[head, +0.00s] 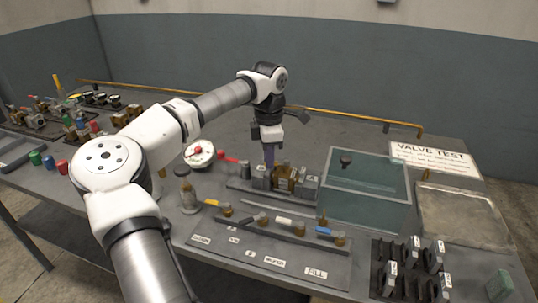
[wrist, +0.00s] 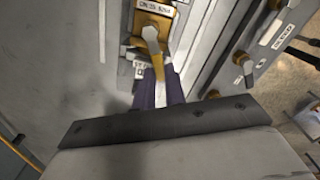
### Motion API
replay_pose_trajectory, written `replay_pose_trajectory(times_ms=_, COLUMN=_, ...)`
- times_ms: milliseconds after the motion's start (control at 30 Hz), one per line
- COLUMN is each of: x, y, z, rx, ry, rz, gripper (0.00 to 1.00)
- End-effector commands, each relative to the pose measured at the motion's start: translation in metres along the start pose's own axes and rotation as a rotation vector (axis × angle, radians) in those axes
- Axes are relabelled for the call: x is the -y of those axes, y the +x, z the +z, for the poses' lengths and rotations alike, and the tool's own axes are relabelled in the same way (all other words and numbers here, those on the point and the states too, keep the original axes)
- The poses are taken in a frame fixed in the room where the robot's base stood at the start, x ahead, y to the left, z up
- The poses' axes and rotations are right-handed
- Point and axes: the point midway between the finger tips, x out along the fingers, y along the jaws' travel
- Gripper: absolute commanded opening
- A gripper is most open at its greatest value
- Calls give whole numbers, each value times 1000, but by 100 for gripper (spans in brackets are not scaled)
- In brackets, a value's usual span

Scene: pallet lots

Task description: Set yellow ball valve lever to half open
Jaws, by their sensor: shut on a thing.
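The yellow valve lever (wrist: 158,68) shows in the wrist view, running from a nut on a brass valve body (wrist: 157,18) down between my fingers. My gripper (wrist: 160,88) has purple fingers shut on the lever's free end. In the head view my gripper (head: 268,158) points down at the left side of a fixture holding the brass valve (head: 286,180) between grey blocks. The lever is hidden behind my fingers in that view. A label with small lettering sits beside the valve's nut; its exact angle to the body is hard to judge.
A panel (head: 262,258) in front carries several small valves with coloured levers. A teal glass-like tray (head: 365,205), a VALVE TEST sign (head: 434,158) and an empty metal tray (head: 462,215) lie to the right. A round white gauge (head: 199,153) with red handles stands left of the fixture.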

Motion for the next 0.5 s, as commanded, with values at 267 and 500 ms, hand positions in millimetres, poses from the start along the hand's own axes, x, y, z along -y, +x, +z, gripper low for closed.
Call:
replay_pose_trajectory(times_ms=267, x=8, y=0, z=0, rx=-1, ry=-183, rz=1, gripper=0)
replay_pose_trajectory(times_ms=500, x=12, y=0, z=0, rx=-1, ry=-271, rz=1, gripper=0)
